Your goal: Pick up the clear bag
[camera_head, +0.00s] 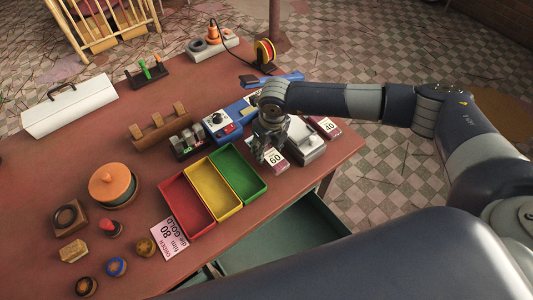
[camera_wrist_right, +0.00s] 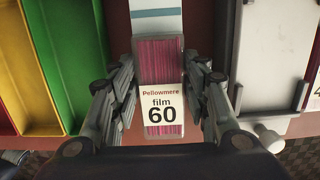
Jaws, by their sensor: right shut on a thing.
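The clear bag (camera_wrist_right: 158,60) holds thin pink sticks and has a white label reading "Pellowmere film 60". My right gripper (camera_wrist_right: 163,82) has one finger on each side of it and is shut on it. In the head view the bag (camera_head: 275,158) shows beside the green tray, and my right gripper (camera_head: 268,148) is over its far end, partly hiding it. I cannot tell whether the bag is clear of the table. My left gripper is not in view.
Red (camera_head: 184,208), yellow (camera_head: 213,189) and green (camera_head: 240,171) trays stand left of the bag. A grey-white device (camera_head: 306,143) stands close on its right, with a bag marked 40 (camera_head: 326,126) beyond. A blue machine (camera_head: 222,121) is behind. The table's front edge is near.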

